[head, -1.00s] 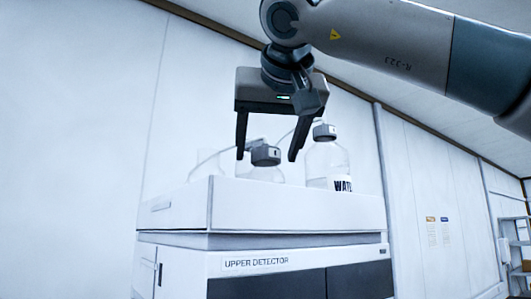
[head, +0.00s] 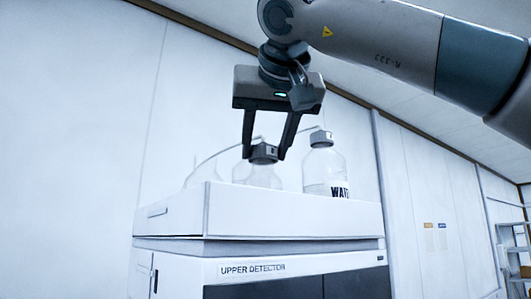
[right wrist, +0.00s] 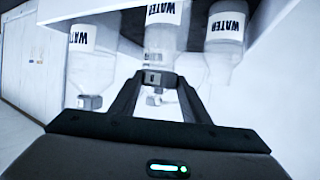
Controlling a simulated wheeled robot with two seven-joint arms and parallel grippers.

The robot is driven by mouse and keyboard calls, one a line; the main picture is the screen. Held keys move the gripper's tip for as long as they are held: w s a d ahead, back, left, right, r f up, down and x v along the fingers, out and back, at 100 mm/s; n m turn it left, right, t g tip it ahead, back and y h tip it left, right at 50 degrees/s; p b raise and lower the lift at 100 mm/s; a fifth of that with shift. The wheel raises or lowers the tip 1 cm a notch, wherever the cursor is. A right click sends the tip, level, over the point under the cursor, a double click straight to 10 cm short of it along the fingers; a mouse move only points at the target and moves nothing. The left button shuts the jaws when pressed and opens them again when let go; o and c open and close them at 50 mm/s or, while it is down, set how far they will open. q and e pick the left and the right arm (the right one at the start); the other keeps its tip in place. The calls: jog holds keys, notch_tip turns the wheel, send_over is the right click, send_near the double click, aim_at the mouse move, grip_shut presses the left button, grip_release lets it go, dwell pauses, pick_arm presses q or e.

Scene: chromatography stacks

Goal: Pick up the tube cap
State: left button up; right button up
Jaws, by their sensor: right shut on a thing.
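The tube cap (head: 262,152) is dark grey and sits on top of the middle clear bottle (head: 262,175), which stands in the white tray of the upper detector. My right gripper (head: 263,157) reaches down from above, and its two dark fingers are shut on the cap's sides. In the right wrist view the cap (right wrist: 160,79) shows between the fingertips (right wrist: 161,84), with the middle bottle (right wrist: 165,40) labelled WATER beyond it. The cap appears still on the bottle's neck. My left gripper is not in view.
A WATER bottle (head: 325,172) with its own grey cap (head: 321,139) stands close to the right. Another clear bottle (head: 207,173) and thin tubing are at the left. The tray wall (head: 270,215) rises in front, above the upper detector (head: 255,268). A shelf (head: 510,245) stands far right.

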notch_tip(320, 180, up, 2)
jog(key=shift+a+r, duration=0.1)
jog(key=shift+w+d+r, duration=0.15)
jog(key=shift+d+r, duration=0.35)
jog(key=shift+d, duration=0.1)
jog(key=shift+w+d+r, duration=0.15)
jog(key=shift+d+r, duration=0.35)
jog(key=shift+d, duration=0.05)
jog(key=w+d+r, duration=0.2)
jog(key=d+r, duration=0.3)
jog(key=d, duration=0.4)
jog(key=shift+w+r+p, duration=0.2)
jog(key=shift+w+p, duration=0.05)
jog(key=shift+p, duration=0.15)
jog(key=shift+a, duration=0.1)
